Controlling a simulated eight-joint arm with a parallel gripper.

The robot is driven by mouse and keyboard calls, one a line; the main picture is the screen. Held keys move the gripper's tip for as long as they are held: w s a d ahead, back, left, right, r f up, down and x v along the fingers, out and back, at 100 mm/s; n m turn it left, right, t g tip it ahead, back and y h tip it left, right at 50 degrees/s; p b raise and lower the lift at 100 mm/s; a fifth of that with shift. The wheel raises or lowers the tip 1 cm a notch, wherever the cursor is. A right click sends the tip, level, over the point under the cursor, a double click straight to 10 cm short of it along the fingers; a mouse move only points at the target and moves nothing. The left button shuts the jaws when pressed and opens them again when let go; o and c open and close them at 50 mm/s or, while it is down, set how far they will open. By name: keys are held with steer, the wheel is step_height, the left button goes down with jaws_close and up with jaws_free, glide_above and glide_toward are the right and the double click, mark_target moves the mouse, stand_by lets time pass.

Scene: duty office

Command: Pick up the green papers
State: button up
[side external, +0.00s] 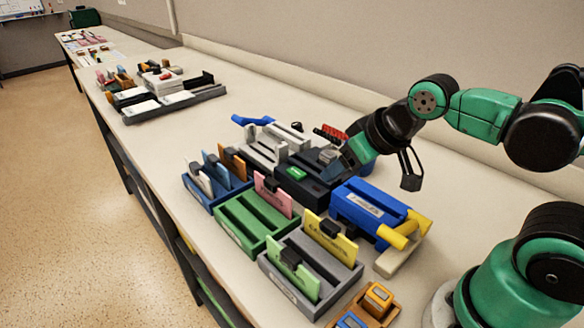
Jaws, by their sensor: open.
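The green papers (292,272) stand upright, slightly tilted, in the front part of a grey slotted tray (318,292), with a black clip at their upper edge. A yellow paper (330,240) with a black clip stands in the same tray behind them. My gripper (376,172) hangs behind the blue device, up and to the right of the green papers and well apart from them. It is open, and I see nothing in it. Part of it is hard to tell from the dark things behind.
A green tray (240,228) with a pink paper (273,195) adjoins the grey tray. A blue device (370,208) with a yellow handle stands to the right. A blue file tray (213,190), dark box (308,180) and small orange box (378,298) crowd nearby.

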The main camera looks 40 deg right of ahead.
mark_target(291, 255)
steer(key=a+f+g, duration=0.1)
steer(key=a+g, duration=0.1)
steer(key=a, duration=0.2)
steer(key=s+a+f+g, duration=0.1)
steer(key=a+f+g, duration=0.1)
steer(key=a, duration=0.2)
steer(key=s+a+f+g, duration=0.1)
steer(key=a+g, duration=0.2)
steer(key=a, duration=0.1)
steer(key=shift+s+a+f, duration=0.1)
steer(key=shift+a+f, duration=0.2)
steer(key=shift+a, duration=0.1)
steer(key=shift+f, duration=2.75)
jaws_close()
